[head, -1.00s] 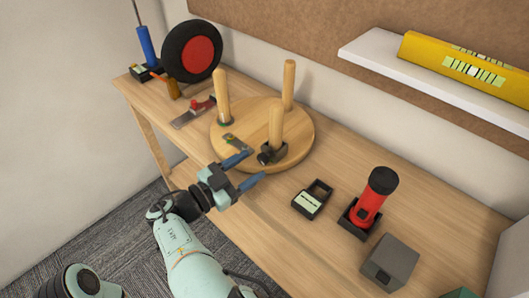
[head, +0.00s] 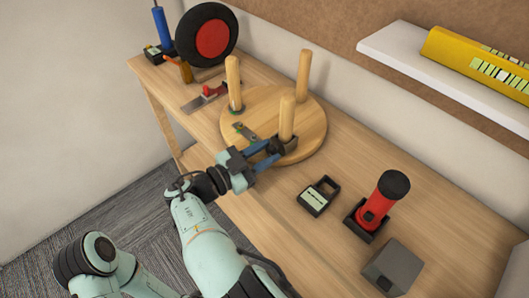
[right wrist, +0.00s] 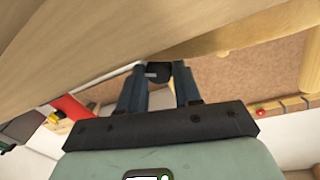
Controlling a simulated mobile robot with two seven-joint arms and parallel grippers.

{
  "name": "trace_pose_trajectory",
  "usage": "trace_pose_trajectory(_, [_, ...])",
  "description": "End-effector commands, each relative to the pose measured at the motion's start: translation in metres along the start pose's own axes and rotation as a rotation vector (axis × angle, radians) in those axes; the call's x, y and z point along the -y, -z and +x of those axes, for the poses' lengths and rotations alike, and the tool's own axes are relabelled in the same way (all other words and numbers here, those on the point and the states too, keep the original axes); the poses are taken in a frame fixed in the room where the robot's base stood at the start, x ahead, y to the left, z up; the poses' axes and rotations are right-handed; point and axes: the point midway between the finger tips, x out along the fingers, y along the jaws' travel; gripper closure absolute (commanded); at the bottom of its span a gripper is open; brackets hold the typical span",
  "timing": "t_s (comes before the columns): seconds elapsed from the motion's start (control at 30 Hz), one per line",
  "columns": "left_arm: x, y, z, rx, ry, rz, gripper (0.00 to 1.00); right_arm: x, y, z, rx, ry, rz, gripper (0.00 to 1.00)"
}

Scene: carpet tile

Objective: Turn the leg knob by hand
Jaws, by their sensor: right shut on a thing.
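A round wooden top (head: 308,112) lies on the bench with three upright wooden legs. The front leg (head: 287,118) has a dark fitting with the knob (head: 290,143) at its base. My right gripper (head: 274,151) reaches in from the front and is shut on the dark knob, its blue fingers on either side. In the right wrist view the dark knob (right wrist: 158,72) shows between the tips of the two fingers, below the underside of a wooden surface. The gripper partly hides the knob. My left gripper is not in view.
A red-handled scraper (head: 205,97) and a black-and-red wheel (head: 207,37) are at the back left. A shelf (head: 440,65) overhangs at upper right.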

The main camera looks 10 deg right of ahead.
Motion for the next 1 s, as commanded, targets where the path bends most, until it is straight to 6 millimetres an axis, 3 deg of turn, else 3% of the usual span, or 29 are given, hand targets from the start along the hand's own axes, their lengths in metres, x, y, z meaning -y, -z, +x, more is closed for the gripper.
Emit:
trace_pose_trajectory(0.33, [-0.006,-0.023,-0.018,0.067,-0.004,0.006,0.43,-0.001,0.001,0.000,-0.029,0.004,-0.235,0.97])
trace_pose_trajectory(0.63, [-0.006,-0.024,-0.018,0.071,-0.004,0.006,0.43,-0.001,-0.001,0.001,-0.031,0.003,-0.250,0.97])
trace_pose_trajectory(0.67, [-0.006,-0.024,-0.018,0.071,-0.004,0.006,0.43,-0.001,-0.001,0.001,-0.031,0.003,-0.249,0.57])
trace_pose_trajectory(0.7, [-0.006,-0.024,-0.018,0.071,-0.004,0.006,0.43,-0.001,-0.001,0.001,-0.031,0.004,-0.249,0.44])
trace_pose_trajectory(1.0, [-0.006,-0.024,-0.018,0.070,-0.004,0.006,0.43,-0.001,-0.001,0.000,-0.031,0.006,-0.248,0.43])
